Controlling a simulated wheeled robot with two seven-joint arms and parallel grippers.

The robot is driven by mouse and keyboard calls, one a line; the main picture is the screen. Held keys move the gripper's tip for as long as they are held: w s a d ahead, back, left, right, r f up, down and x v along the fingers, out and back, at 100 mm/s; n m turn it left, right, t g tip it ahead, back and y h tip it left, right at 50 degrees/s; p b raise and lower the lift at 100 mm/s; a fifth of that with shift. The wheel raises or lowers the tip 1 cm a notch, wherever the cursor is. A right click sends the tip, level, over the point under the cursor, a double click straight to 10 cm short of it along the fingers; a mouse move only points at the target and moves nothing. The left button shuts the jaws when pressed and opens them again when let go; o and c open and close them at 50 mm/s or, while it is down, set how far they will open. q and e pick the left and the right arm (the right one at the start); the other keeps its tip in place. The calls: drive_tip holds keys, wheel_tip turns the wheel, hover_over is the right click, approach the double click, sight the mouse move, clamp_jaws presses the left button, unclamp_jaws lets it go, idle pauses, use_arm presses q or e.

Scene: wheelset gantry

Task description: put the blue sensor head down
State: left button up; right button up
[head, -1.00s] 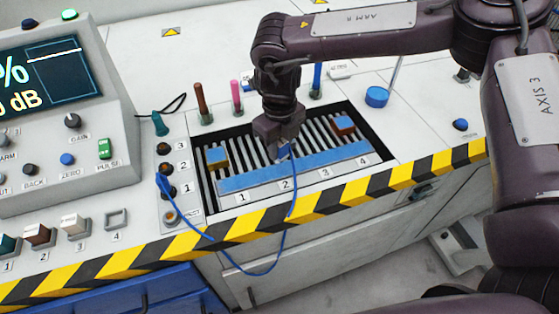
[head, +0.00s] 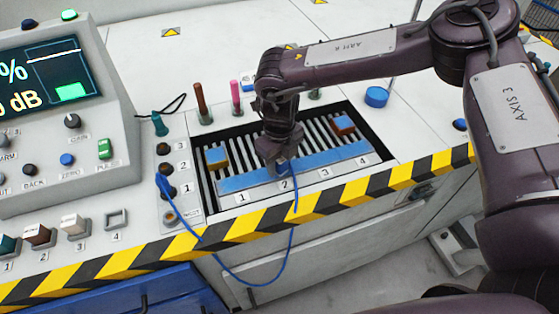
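My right gripper (head: 279,166) points down over the blue strip (head: 315,168) at the front of the slotted bay, by the number 2. It appears shut on the small blue sensor head (head: 283,169), which is mostly hidden by the fingers. The sensor head is at or just above the strip; I cannot tell whether it touches. Its blue cable (head: 287,257) hangs over the striped front edge and runs back to the socket by number 1 (head: 167,190). My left gripper is out of view.
Brown (head: 201,100) and pink (head: 236,95) pens stand behind. A console (head: 60,110) stands left. Open white panel lies behind the bay.

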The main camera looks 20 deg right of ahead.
drive_tip(key=shift+o, duration=0.9)
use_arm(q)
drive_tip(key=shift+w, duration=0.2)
use_arm(e)
drive_tip(key=shift+r, duration=0.25)
wheel_tip(320, 180, up, 11)
drive_tip(key=shift+r, duration=0.1)
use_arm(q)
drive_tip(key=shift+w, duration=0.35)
use_arm(e)
drive_tip(key=shift+r, duration=0.3)
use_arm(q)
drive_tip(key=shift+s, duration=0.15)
